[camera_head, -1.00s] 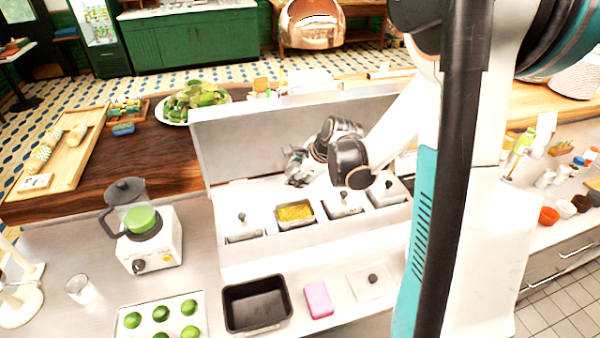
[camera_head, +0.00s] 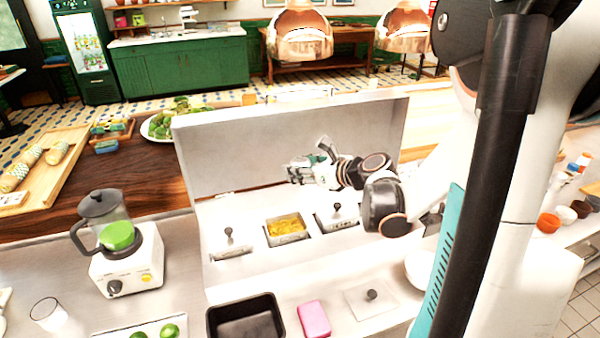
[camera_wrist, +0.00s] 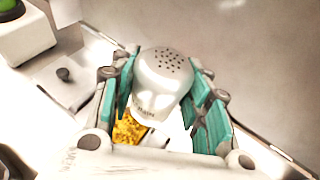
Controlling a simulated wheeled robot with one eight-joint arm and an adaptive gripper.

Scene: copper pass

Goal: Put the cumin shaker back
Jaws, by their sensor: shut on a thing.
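The cumin shaker (camera_wrist: 165,72) is a pale, rounded shaker with a perforated top and small dark lettering, only partly legible. In the wrist view it sits between the teal pads of my gripper (camera_wrist: 163,98), which is shut on it. In the head view my gripper (camera_head: 300,172) is in front of the raised white panel (camera_head: 230,145), above the row of wells, with its fingers pointing left. The shaker is hard to make out there. An open well of yellow food (camera_head: 287,226) lies below; it also shows under the shaker in the wrist view (camera_wrist: 128,129).
Knobbed lids (camera_head: 229,240) cover neighbouring wells. A blender (camera_head: 120,250), black tray (camera_head: 246,318), pink block (camera_head: 314,319) and loose knobbed lid (camera_head: 371,298) are on the near counter. Green produce (camera_head: 175,118) sits behind the panel. My arm hides much of the right side.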

